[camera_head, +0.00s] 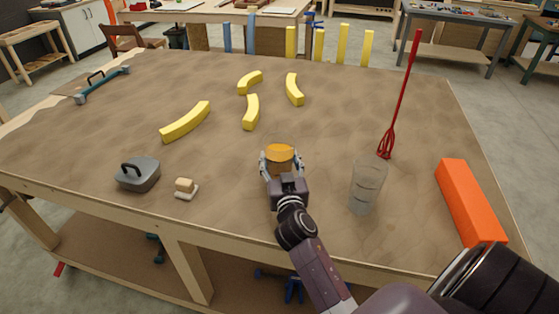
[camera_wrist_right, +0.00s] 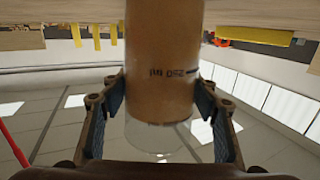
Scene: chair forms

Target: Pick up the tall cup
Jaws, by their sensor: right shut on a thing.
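A cup with brown-orange content (camera_head: 280,151) is near the middle of the worktable. My right gripper (camera_head: 281,165) is shut around its sides. The right wrist view shows the cup (camera_wrist_right: 162,70) between both finger pads, with upside-down volume print on its wall and a clear band at its rim. Its far end is cut off, so I cannot tell whether it touches the table. A taller, clear, empty-looking cup (camera_head: 367,187) stands upright to the right of my gripper, apart from it. My left gripper is not in view.
The brown worktable (camera_head: 90,145) holds several yellow curved pieces (camera_head: 251,112) behind the gripper. A grey handled block (camera_head: 138,174) and a small brush (camera_head: 186,188) lie left. An orange block (camera_head: 469,200) lies at the right.

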